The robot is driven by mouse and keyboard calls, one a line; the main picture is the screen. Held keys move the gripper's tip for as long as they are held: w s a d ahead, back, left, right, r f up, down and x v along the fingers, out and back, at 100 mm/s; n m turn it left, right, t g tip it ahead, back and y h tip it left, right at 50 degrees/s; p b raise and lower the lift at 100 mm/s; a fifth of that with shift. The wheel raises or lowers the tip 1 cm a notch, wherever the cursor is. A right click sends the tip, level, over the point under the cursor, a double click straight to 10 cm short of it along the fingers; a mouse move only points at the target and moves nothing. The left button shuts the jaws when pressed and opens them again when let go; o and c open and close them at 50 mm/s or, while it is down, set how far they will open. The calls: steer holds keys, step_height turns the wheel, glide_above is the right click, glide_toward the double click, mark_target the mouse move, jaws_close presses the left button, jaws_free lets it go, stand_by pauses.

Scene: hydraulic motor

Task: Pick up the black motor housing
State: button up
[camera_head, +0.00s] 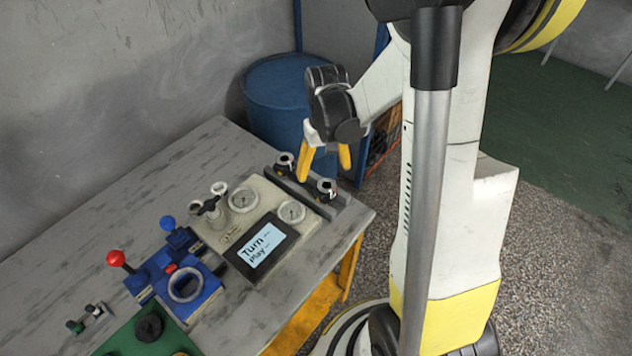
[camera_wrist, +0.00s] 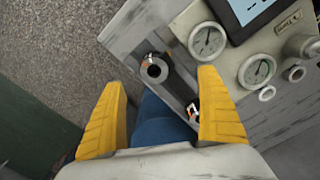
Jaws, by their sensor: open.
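A round black part (camera_head: 150,327) sits on a green board (camera_head: 121,344) at the near left of the table, in the head view. It looks like the motor housing, but I cannot be sure. It does not show in the wrist view. My gripper (camera_head: 324,172) is open and empty, pointing down near the far right end of the table, well away from that part. In the wrist view, its yellow fingers (camera_wrist: 163,80) are spread apart. Beyond them are two black fittings with metal tops, one (camera_wrist: 155,69) between the fingertips and one beside the right finger.
A grey box with gauges (camera_head: 243,200) and a screen (camera_head: 262,246) stands mid-table. A blue fixture (camera_head: 187,286), a red-knobbed lever (camera_head: 116,258) and a small metal bracket (camera_head: 85,318) are left of it. A blue barrel (camera_head: 275,100) stands behind.

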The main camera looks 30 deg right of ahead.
mark_target(324, 186)
step_height(324, 186, down, 4)
steer(key=shift+d+r+b, duration=0.1)
steer(key=shift+r+b, duration=0.1)
steer(key=shift+b, duration=0.3)
steer(key=f+b, duration=0.1)
steer(key=f, duration=0.1)
steer(key=f+b, duration=0.1)
steer(key=f, duration=0.1)
steer(key=shift+w+d+f, duration=0.15)
steer(key=shift+d+f, duration=0.05)
steer(key=shift+f, duration=0.1)
steer(key=shift+r, duration=0.1)
steer(key=c, duration=1.5)
steer(key=shift+c, duration=0.2)
steer(key=shift+r, duration=0.1)
step_height(324, 186, up, 4)
steer(key=shift+r+p, duration=0.1)
steer(key=shift+p, duration=1)
steer(key=s+d+r+p, duration=0.3)
steer(key=s+d+r, duration=0.2)
steer(key=d, duration=0.5)
steer(key=shift+s+d+r, duration=0.15)
steer(key=shift+d+r, duration=0.05)
steer(key=shift+r, duration=0.6)
steer(key=shift+r, duration=0.15)
